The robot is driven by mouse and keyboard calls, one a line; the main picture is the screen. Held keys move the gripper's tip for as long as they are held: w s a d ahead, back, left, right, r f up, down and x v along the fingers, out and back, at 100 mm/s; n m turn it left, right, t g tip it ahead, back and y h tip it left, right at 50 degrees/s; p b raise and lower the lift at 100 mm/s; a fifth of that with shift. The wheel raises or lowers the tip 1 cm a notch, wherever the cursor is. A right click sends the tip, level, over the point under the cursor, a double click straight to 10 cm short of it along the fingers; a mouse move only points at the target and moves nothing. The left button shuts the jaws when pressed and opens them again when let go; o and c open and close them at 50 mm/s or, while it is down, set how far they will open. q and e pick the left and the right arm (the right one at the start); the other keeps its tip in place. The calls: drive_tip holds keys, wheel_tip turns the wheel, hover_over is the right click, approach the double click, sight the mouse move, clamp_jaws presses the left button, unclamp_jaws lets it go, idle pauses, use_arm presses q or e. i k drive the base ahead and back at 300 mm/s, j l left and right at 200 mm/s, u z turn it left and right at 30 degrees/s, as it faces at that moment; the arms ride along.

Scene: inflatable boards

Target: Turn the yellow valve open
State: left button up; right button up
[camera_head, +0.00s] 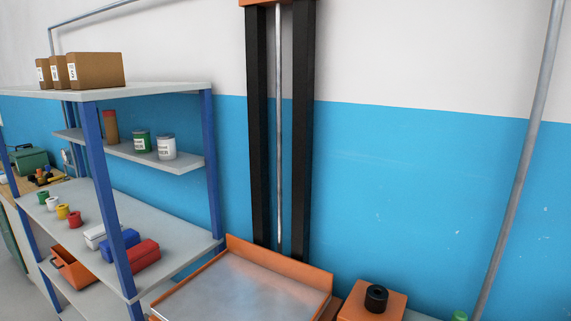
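I see no yellow valve that I can make out in the head view. A small yellow roll or cup (62,212) stands on the middle shelf at the left, in a row with green, white and red ones, but it does not look like a valve. Neither of my grippers shows in this view, so their state is hidden.
A shelf unit with blue posts (95,150) fills the left, holding cardboard boxes (95,70), cans (166,147) and bins (72,268). An orange-rimmed metal platform (245,288) stands below black rails (258,130). An orange block (372,300) carries a black knob (377,297). A grey pipe (520,160) runs up the right wall.

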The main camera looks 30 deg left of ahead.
sight(63, 177)
drive_tip(key=k+u, duration=0.15)
drive_tip(key=k, duration=0.5)
drive_tip(key=j+u, duration=0.15)
drive_tip(key=u, duration=0.3)
drive_tip(key=j+u, duration=0.1)
drive_tip(key=u, duration=0.3)
drive_tip(key=i+j+u, duration=0.1)
drive_tip(key=u, duration=0.8)
drive_tip(key=i+j, duration=0.35)
drive_tip(key=i, duration=0.2)
drive_tip(key=i+j, duration=0.35)
drive_tip(key=i, duration=0.2)
drive_tip(key=i+j, duration=0.35)
drive_tip(key=i, duration=0.15)
drive_tip(key=i+j, duration=0.4)
drive_tip(key=i, duration=0.15)
drive_tip(key=i+j+u, duration=0.1)
drive_tip(key=i+j, duration=0.25)
drive_tip(key=i, duration=0.2)
drive_tip(key=i+j+u, duration=0.15)
drive_tip(key=i+j, duration=0.2)
drive_tip(key=i+j+u, duration=0.1)
drive_tip(key=i+j, duration=0.2)
drive_tip(key=i, duration=0.2)
drive_tip(key=i+j+u, duration=0.15)
drive_tip(key=i, duration=1.35)
drive_tip(key=l, duration=0.1)
